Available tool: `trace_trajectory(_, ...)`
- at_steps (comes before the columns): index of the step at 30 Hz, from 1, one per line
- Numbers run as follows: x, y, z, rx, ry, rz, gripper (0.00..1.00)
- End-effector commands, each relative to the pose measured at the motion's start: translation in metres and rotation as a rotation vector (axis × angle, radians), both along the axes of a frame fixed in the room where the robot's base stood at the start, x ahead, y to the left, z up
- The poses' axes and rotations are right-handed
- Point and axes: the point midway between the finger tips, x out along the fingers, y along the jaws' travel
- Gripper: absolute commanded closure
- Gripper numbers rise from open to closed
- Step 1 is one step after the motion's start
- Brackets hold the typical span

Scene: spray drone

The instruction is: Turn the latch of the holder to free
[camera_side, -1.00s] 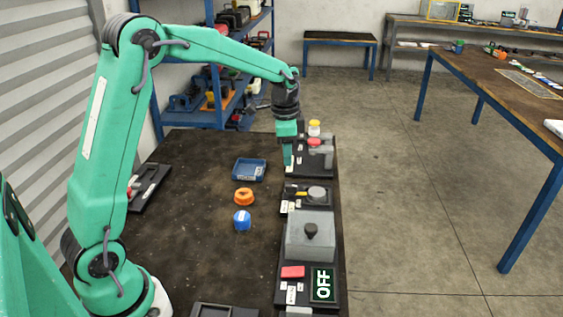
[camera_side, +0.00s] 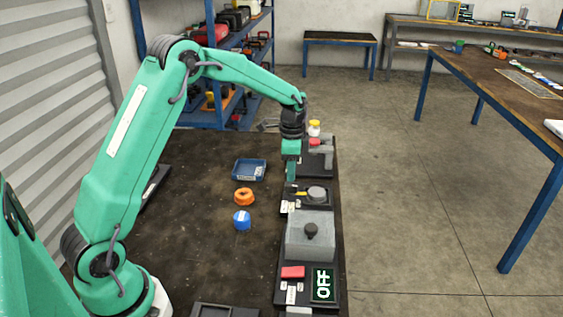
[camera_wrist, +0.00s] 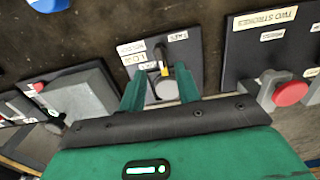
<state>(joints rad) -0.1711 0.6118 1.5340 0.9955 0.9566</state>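The holder (camera_side: 318,206) is a small black plate with a round grey disc (camera_side: 318,192) and a narrow latch (camera_side: 301,193) with yellow on it. In the side view the latch points left from the disc, toward small white labels. In the wrist view the latch (camera_wrist: 164,68) points up from the grey disc (camera_wrist: 165,89). My gripper (camera_side: 291,180) is above the holder's left part. The wrist view shows my gripper (camera_wrist: 160,90) open, one finger on each side of the latch and disc. Contact with the latch cannot be told.
A grey box with a black knob (camera_side: 311,231) and an OFF display (camera_side: 323,285) stand nearer. A panel with a red button (camera_wrist: 290,93) is beyond the holder. The bench between is clear.

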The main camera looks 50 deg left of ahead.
Motion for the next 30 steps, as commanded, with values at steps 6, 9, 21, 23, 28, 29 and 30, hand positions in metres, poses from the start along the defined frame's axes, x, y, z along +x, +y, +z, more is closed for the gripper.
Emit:
trace_trajectory(6,-0.001,0.000,-0.029,0.000,0.003,0.000,0.67)
trace_trajectory(9,-0.001,0.000,-0.040,-0.001,0.004,0.000,0.67)
trace_trajectory(21,0.000,0.000,-0.055,0.000,0.000,0.000,0.67)
trace_trajectory(23,0.000,0.000,-0.055,0.000,0.000,0.000,0.67)
trace_trajectory(28,0.000,0.000,-0.054,0.000,0.000,0.000,0.87)
trace_trajectory(29,0.000,0.000,-0.054,0.000,0.000,0.000,0.93)
trace_trajectory(30,0.000,0.000,-0.054,0.000,0.000,0.000,1.00)
